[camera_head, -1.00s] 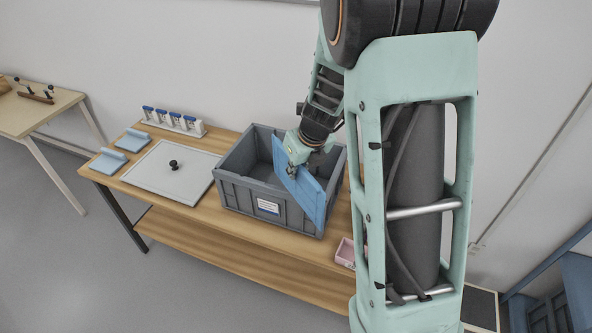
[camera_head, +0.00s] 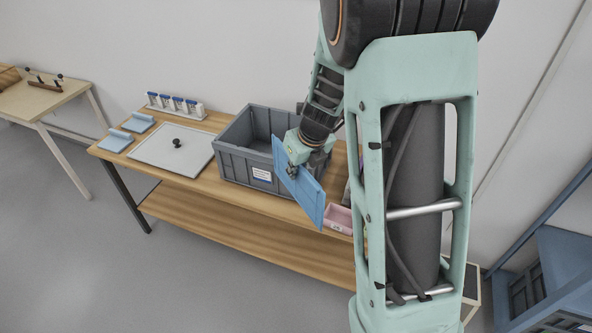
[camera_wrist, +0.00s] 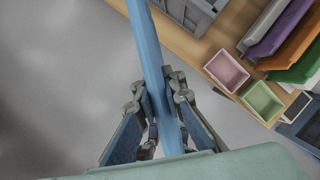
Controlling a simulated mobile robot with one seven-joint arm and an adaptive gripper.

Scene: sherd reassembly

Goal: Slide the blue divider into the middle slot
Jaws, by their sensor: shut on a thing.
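The blue divider (camera_head: 299,187) is a thin flat panel, held tilted at the front right of the grey crate in the head view. My gripper (camera_head: 294,167) is shut on it near its upper edge. In the wrist view my gripper (camera_wrist: 160,112) has its fingers on both sides of the divider (camera_wrist: 150,45), which shows edge-on. The grey crate (camera_head: 243,174) stands open on the wooden table; part of it also shows in the wrist view (camera_wrist: 196,14). The divider hides its front right corner. The slots inside the crate cannot be made out.
A grey lid with a black knob (camera_head: 160,148), two light blue pieces and a rack of blue-capped vials (camera_head: 175,106) are on the left of the table. Pink (camera_wrist: 226,71) and green (camera_wrist: 262,103) bins lie to the right. The floor in front is clear.

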